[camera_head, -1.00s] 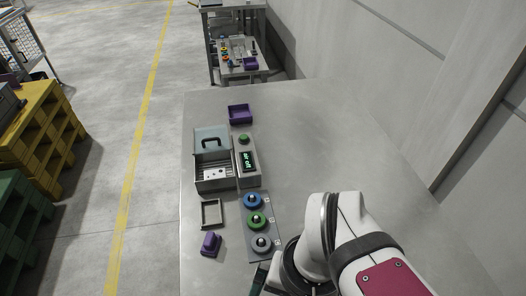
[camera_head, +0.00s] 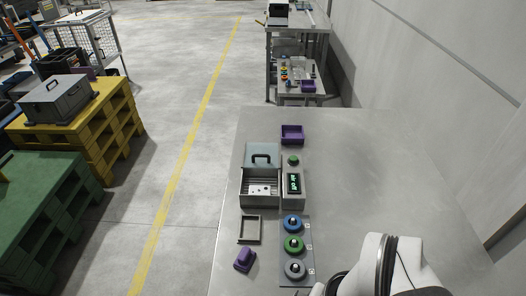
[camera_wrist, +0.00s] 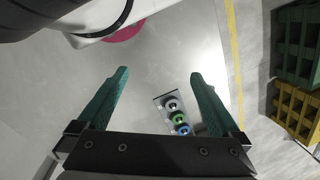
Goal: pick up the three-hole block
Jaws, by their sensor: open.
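A small pale block with dark holes (camera_head: 260,190) lies inside the open front chamber of the grey washer box (camera_head: 260,202). It is too small to count its holes surely. The box's lid part with a dark handle (camera_head: 262,155) is behind the chamber. My gripper (camera_wrist: 158,73) shows in the wrist view with its two teal fingers wide apart and nothing between the tips. In the head view only a white part of my arm shows at the lower right; the gripper is out of frame. The block cannot be seen in the wrist view.
A panel with blue, green and grey knobs (camera_head: 283,258) stands at the front; it also shows in the wrist view (camera_wrist: 161,99). Near the box are a control unit (camera_head: 294,187), a purple tray (camera_head: 292,134), a grey frame tray (camera_head: 241,230) and a purple piece (camera_head: 245,259). The table's right side is clear.

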